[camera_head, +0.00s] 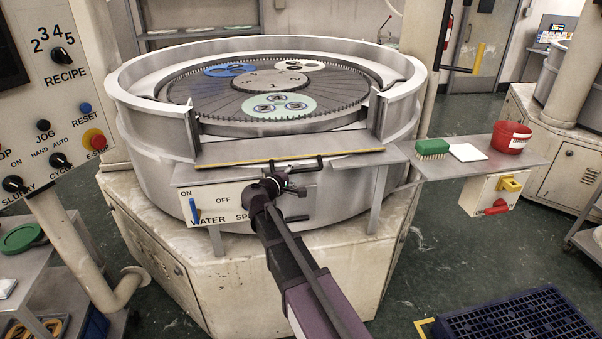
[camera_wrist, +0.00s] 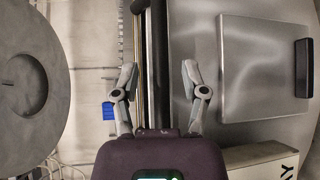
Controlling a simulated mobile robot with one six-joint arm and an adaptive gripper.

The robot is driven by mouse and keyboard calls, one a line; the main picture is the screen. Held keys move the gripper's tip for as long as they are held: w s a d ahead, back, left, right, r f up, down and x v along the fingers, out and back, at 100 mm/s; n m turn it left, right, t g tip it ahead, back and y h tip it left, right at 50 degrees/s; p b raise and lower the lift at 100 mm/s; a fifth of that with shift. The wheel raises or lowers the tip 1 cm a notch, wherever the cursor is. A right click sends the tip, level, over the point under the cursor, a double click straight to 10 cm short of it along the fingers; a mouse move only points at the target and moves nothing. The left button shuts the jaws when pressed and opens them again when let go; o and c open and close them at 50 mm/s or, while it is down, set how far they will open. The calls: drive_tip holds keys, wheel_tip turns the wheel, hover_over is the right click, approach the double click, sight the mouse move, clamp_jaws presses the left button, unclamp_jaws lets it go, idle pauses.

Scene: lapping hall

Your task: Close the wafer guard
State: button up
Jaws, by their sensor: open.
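The wafer guard (camera_head: 290,150) is a grey metal panel with a yellow-black edge strip, low across the front gap in the round machine wall. The gap above it is open, and the wafer carriers show behind. A black bar handle (camera_head: 303,163) is on its front edge. My gripper (camera_head: 278,183) is just in front of the guard, close to the handle. In the wrist view my gripper (camera_wrist: 160,82) is open, with a dark bar (camera_wrist: 159,50) and a yellow strip running between its fingers. Whether a finger touches the bar cannot be told.
The lapping plate (camera_head: 270,85) carries several wafer carriers. The water panel (camera_head: 220,207) is below the guard on the left. A side shelf (camera_head: 530,160) holds a green brush (camera_head: 432,148) and a red bowl (camera_head: 510,137). A control panel (camera_head: 50,100) stands at the left.

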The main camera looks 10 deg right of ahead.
sight(299, 171)
drive_tip(key=shift+x, duration=1.5)
clamp_jaws()
drive_tip(key=shift+d, duration=0.1)
